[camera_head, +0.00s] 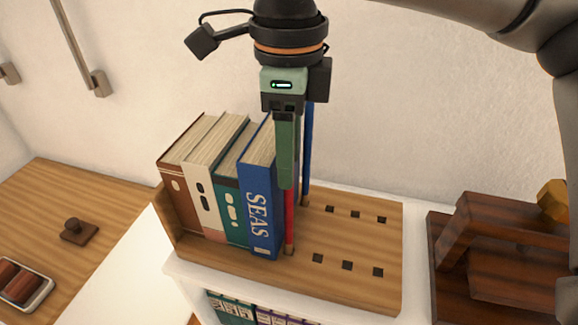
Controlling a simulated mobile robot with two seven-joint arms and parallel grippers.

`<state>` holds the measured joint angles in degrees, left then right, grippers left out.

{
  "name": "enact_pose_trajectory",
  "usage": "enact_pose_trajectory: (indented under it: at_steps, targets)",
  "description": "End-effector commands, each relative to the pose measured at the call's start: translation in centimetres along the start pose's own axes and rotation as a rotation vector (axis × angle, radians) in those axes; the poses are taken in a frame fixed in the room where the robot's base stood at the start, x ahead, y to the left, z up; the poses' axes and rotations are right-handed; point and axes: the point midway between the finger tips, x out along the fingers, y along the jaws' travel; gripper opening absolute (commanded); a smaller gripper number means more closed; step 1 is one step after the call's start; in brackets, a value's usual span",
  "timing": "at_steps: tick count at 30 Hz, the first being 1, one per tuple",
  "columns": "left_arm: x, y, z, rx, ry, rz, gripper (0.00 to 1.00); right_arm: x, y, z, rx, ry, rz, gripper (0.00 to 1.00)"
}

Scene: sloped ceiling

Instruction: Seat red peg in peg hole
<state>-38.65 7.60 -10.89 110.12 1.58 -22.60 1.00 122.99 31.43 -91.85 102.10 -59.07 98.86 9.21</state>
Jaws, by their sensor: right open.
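A red peg (289,222) stands upright at the right side of the blue SEAS book, its foot at the wooden board (300,278). I cannot tell how deep its lower end sits in the board. My right gripper (285,178) points down at the peg's upper part, with its green finger hiding the peg's top. It is open, though the finger gap is seen edge-on and does not show. Several square peg holes (347,265) lie empty in two rows to the right of the peg. My left gripper is not in view.
A blue peg (307,150) stands upright behind the red one. Several books (201,190) stand left of the pegs. A dark wooden stand (475,215) is at the right. The board's right half is clear above its holes.

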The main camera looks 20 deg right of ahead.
Motion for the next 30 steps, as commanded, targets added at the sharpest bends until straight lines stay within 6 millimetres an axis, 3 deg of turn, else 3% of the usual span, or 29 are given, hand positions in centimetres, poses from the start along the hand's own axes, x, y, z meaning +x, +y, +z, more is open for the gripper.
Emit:
enact_pose_trajectory:
  at_steps: [6,12,18,30]
  targets:
    - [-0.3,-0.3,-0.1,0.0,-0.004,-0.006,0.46,-5.1,0.0,0.1,0.0,-0.002,-0.001,0.46]
    - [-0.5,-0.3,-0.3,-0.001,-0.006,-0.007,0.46,-8.2,0.0,0.1,0.0,-0.002,-0.001,0.46]
    - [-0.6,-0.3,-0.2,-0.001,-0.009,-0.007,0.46,-9.2,0.0,0.0,0.0,0.0,0.001,0.46]
    - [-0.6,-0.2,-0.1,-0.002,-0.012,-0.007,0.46,-9.2,0.0,0.0,0.0,0.0,0.0,0.46]
